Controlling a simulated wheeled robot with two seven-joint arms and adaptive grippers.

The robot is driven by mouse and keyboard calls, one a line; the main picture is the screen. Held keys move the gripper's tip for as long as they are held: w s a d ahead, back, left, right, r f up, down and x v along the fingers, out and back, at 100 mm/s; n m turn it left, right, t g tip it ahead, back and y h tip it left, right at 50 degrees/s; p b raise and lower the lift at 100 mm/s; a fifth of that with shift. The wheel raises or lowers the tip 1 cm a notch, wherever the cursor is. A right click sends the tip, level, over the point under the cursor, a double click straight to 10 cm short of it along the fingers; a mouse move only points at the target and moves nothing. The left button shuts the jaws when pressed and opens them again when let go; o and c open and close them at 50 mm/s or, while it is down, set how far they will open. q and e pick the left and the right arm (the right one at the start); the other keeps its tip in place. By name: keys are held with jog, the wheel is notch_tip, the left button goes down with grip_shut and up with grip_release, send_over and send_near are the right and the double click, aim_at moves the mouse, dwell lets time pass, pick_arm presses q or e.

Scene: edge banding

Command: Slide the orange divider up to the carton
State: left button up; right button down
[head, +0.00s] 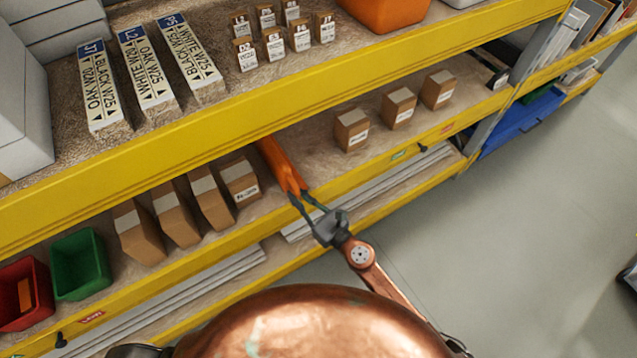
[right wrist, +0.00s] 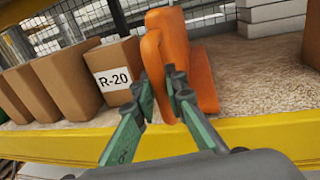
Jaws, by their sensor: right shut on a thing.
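The orange divider (head: 277,160) stands on the lower shelf, running back under the upper shelf's yellow beam. It also shows in the right wrist view (right wrist: 205,75). My right gripper (head: 302,196) is shut on the divider's front upright part, with a finger on each side. The carton labelled R-20 (right wrist: 108,72) stands to the left of the divider, last in a row of brown cartons; it shows in the head view too (head: 240,182). A narrow gap shows between the carton and the divider. My left gripper is not in view.
Several taller brown cartons (head: 176,217) stand left of the labelled one. Three small cartons (head: 398,106) stand farther right on the same shelf, with bare shelf between. The upper shelf's yellow beam (head: 270,122) passes over the lower shelf. Green (head: 79,264) and red bins (head: 22,296) sit at left.

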jog(key=s+a, duration=0.4)
jog(key=a, duration=0.1)
jog(key=shift+a+p, duration=0.25)
jog(key=shift+p, duration=0.2)
jog(key=c, duration=2)
grip_release()
jog(key=shift+w, duration=0.1)
jog(key=shift+o, duration=0.2)
jog(key=v, duration=1.2)
